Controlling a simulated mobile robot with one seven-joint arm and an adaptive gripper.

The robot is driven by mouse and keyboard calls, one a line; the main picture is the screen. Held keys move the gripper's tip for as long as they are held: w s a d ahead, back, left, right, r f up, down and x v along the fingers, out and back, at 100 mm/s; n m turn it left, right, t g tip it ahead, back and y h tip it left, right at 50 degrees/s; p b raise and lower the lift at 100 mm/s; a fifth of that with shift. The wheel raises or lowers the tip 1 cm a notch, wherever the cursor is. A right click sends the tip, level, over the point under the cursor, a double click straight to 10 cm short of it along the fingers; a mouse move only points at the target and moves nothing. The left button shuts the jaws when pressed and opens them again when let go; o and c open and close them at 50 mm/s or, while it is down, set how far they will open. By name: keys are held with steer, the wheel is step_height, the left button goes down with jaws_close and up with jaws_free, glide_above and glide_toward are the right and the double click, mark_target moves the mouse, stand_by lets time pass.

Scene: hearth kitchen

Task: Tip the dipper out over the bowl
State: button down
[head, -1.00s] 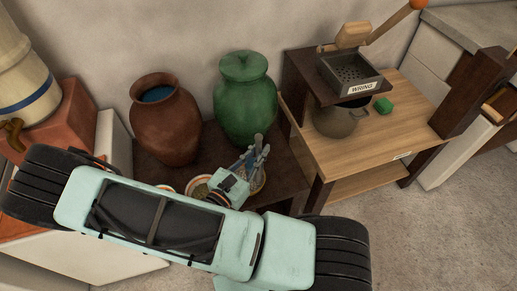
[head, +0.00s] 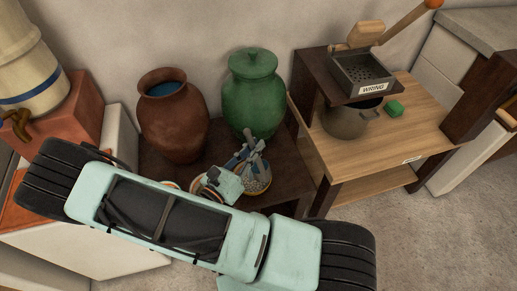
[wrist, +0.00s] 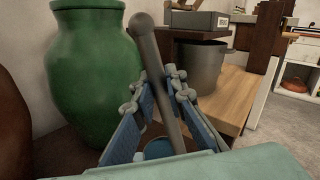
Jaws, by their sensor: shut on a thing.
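My gripper (head: 249,158) is shut on the grey handle of the dipper (wrist: 147,45). In the wrist view the round-ended handle leans between the two blue-grey fingers (wrist: 156,90). A blue round patch (wrist: 158,149) shows low between the fingers; I cannot tell whether it is the dipper's cup. In the head view, a bowl (head: 262,191) with a tan rim and grey speckled contents sits on the dark low table, just below my gripper. My wrist covers part of it. I cannot see whether the dipper holds anything.
A brown jar (head: 172,125) with blue inside and a lidded green jar (head: 252,100) stand behind my gripper. Small round rims partly show beside my wrist.

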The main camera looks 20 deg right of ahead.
steer(key=w+a+f+n+t+b, duration=0.2)
steer(key=w+a+f+n+b, duration=0.2)
steer(key=n, duration=0.5)
steer(key=w+a+f+n+t+y+b, duration=0.1)
steer(key=w+a+f+n+b, duration=0.3)
steer(key=n, duration=0.5)
steer(key=shift+w+a+f+t+y, duration=0.35)
steer(key=shift+w+a+f, duration=0.65)
steer(key=shift+a, duration=0.75)
stand_by(0.5)
steer(key=shift+s+f, duration=0.1)
